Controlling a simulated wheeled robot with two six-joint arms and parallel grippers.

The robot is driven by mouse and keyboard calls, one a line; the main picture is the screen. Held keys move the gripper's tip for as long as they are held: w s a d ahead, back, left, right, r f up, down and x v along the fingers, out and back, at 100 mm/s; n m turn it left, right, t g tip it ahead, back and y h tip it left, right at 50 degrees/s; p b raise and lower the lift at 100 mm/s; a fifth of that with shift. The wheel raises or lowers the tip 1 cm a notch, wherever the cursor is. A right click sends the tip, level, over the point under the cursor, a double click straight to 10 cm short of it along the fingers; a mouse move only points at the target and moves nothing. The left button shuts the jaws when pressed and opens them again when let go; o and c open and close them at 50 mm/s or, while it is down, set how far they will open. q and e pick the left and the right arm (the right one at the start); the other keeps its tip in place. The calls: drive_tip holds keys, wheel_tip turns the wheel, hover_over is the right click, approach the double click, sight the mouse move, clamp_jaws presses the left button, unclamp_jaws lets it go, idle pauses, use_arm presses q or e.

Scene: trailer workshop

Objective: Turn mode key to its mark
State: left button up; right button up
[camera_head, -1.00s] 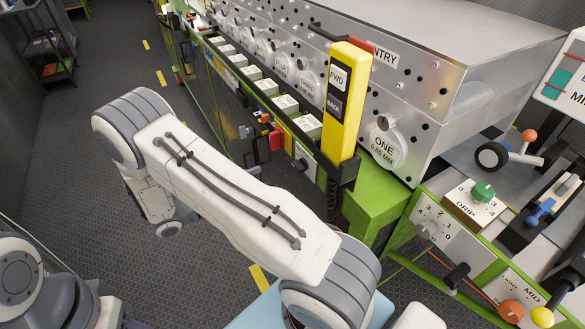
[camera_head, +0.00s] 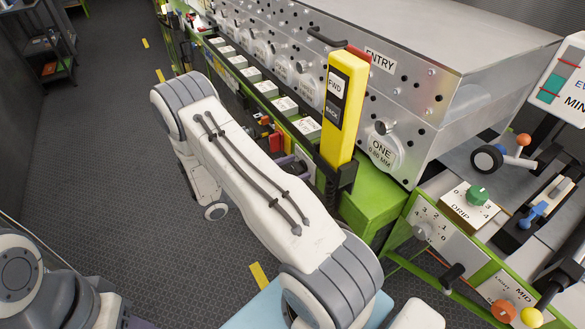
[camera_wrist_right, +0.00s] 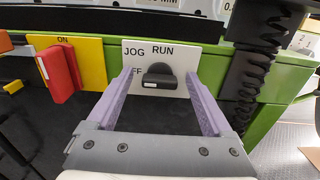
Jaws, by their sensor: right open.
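The mode key (camera_wrist_right: 159,78) is a black knob on a white plate (camera_wrist_right: 183,55) marked JOG and RUN, with a partly hidden label at left, in the right wrist view. I cannot tell exactly which mark it points to. My right gripper (camera_wrist_right: 159,82) is open, its two purple fingers on either side of the key with gaps to it. In the head view the right gripper (camera_head: 289,162) is a small purple patch by the machine's side, mostly hidden behind my arm. My left gripper is out of view.
A red switch (camera_wrist_right: 59,73) on a yellow ON plate (camera_wrist_right: 88,58) stands left of the key. A black coiled cable (camera_wrist_right: 253,65) hangs close to the right finger, below the yellow FWD/BACK pendant (camera_head: 344,108). A green frame (camera_head: 372,205) runs along the machine.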

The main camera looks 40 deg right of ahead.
clamp_jaws()
